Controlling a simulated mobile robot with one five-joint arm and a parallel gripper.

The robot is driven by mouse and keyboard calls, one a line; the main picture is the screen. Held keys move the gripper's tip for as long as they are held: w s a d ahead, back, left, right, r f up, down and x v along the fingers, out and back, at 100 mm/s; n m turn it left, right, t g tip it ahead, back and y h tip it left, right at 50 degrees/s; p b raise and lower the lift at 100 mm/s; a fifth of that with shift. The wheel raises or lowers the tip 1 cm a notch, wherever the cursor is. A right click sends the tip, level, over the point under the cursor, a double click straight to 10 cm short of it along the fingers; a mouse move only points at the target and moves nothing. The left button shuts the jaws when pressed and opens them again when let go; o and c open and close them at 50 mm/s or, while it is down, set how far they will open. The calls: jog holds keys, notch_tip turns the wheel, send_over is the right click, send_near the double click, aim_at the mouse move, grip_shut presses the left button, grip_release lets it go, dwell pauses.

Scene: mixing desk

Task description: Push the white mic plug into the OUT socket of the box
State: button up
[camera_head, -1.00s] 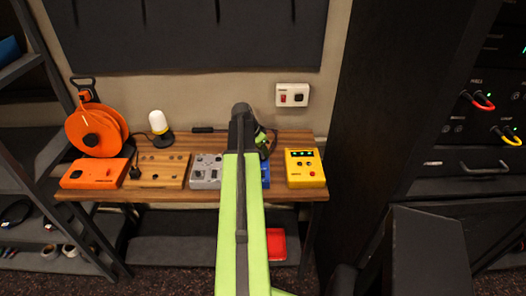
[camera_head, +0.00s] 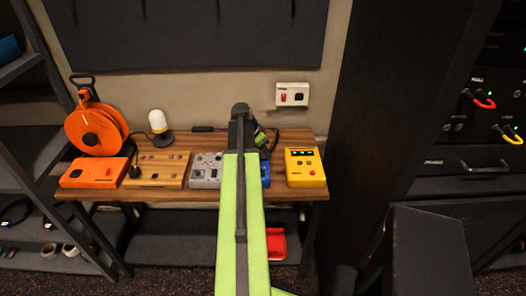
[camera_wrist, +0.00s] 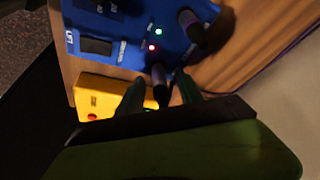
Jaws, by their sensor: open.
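The blue box (camera_wrist: 135,55) fills the upper middle of the wrist view, with a green and a red light on its face. In the head view only a sliver of it (camera_head: 266,174) shows beside my arm. My gripper (camera_wrist: 160,78) is open, its fingers on both sides of a dark plug-like cylinder (camera_wrist: 160,88) by the box edge. I cannot tell whether they touch it. A second dark plug (camera_wrist: 190,24) stands at the box's upper right. No white plug marking is clear, and the OUT label is not readable.
The yellow box (camera_head: 305,168) stands to the right of the blue box; the grey box (camera_head: 206,170) is to its left. An orange cable reel (camera_head: 97,130) and a lamp (camera_head: 159,124) stand farther left. A wall socket (camera_head: 292,95) is behind the desk (camera_head: 170,194).

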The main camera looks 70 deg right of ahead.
jog(key=p+v, duration=1.5)
jog(key=v, duration=0.2)
jog(key=shift+s, duration=0.15)
